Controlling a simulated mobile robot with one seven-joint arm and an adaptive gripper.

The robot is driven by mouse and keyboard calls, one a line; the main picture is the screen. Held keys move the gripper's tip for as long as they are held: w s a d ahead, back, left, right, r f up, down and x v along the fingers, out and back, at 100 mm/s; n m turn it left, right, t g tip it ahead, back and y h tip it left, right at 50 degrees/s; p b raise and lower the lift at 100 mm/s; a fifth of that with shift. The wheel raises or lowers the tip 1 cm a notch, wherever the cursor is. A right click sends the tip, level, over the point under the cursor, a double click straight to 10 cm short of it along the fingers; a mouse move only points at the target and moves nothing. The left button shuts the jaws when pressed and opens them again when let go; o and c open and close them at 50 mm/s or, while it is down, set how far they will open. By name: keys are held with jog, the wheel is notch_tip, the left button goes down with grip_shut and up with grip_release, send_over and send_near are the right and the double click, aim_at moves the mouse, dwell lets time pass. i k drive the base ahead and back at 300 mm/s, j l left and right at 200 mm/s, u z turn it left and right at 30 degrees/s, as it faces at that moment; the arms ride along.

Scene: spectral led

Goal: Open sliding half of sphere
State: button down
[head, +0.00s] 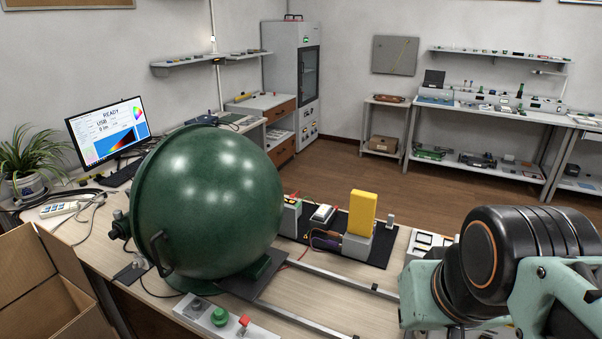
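The large dark green sphere (225,200) stands on the table at left centre. Its rounded half rests on a dark carriage (252,280) at the left end of two metal rails (322,277) that run to the right. The flange of the sphere (150,205) is at its left side, and the halves look together there. A dark handle (160,255) sits low on the flange side. My arm shows at the lower right, over the right end of the rails and apart from the sphere. My gripper is not in view.
An open cardboard box (40,290) stands at lower left. A control panel with a green knob (219,316) and a red switch (243,322) lies in front of the sphere. Behind the rails, a black mat (375,252) holds a yellow block (362,212). A monitor (107,130) stands back left.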

aim_at(208, 202)
jog(key=j+u, duration=0.1)
jog(key=u, duration=0.3)
jog(key=j+u, duration=0.1)
jog(key=u, duration=0.35)
jog(key=j+u, duration=0.1)
jog(key=u, duration=0.3)
jog(key=i+j+u, duration=0.15)
jog(key=i, duration=0.35)
jog(key=i+j+u, duration=0.2)
jog(key=i, duration=0.3)
jog(key=k+u, duration=0.15)
jog(key=i+z, duration=0.15)
